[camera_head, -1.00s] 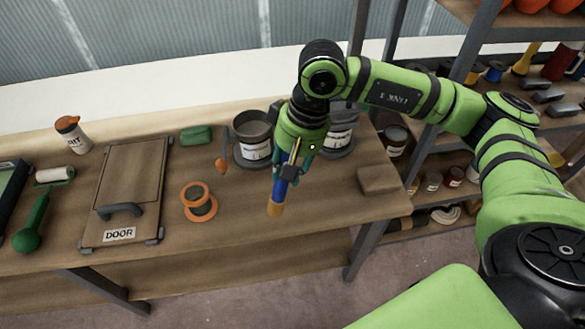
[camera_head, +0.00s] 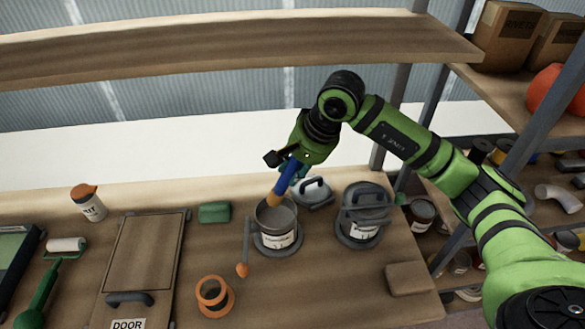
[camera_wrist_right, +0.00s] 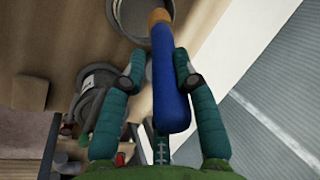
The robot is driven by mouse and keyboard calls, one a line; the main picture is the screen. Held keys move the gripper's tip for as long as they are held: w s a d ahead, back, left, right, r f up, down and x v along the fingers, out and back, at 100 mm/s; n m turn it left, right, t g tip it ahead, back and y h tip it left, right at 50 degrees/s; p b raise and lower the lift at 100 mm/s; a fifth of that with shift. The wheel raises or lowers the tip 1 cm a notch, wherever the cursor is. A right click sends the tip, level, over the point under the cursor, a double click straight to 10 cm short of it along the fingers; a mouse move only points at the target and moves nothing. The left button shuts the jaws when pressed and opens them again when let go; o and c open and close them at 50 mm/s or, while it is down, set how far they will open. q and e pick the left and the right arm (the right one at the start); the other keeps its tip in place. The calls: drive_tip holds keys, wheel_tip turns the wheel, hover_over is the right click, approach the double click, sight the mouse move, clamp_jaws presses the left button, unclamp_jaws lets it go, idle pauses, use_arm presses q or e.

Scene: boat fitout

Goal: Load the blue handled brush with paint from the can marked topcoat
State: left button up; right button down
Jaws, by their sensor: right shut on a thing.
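My right gripper (camera_head: 294,165) is shut on the blue handled brush (camera_head: 286,177), which is tilted with its orange-brown end down and to the left. The brush's lower end is at the mouth of an open grey can (camera_head: 279,241); how far it reaches inside cannot be told. The can's white label is too blurred to read surely. In the right wrist view, the gripper (camera_wrist_right: 158,82) has its fingers on both sides of the blue handle (camera_wrist_right: 170,95), and the can's mouth (camera_wrist_right: 130,18) lies beyond. My left gripper is not in view.
A second can (camera_head: 362,230) with a clamped lid stands to the right. A loose lid (camera_head: 314,193) lies behind, between the cans. An orange-tipped stick (camera_head: 243,266), an orange ring-shaped holder (camera_head: 214,297) and a brown block (camera_head: 408,279) are nearby. A shelf (camera_head: 240,38) runs above the bench.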

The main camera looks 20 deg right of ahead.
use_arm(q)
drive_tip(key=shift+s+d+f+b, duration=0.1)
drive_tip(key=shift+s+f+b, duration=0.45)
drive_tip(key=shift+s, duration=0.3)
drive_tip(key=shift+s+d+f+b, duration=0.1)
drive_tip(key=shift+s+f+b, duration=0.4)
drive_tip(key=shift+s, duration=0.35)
use_arm(e)
drive_tip(key=shift+s+a+f, duration=0.1)
drive_tip(key=shift+s+f, duration=0.1)
drive_tip(key=shift+f, duration=1.2)
drive_tip(key=shift+s+f, duration=0.15)
drive_tip(key=shift+f, duration=1.2)
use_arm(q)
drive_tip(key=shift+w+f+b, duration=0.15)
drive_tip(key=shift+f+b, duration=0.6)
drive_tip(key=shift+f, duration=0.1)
use_arm(e)
drive_tip(key=shift+f, duration=0.75)
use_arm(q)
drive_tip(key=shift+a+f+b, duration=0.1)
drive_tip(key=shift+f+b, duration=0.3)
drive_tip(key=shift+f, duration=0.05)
use_arm(e)
drive_tip(key=shift+s+f, duration=0.15)
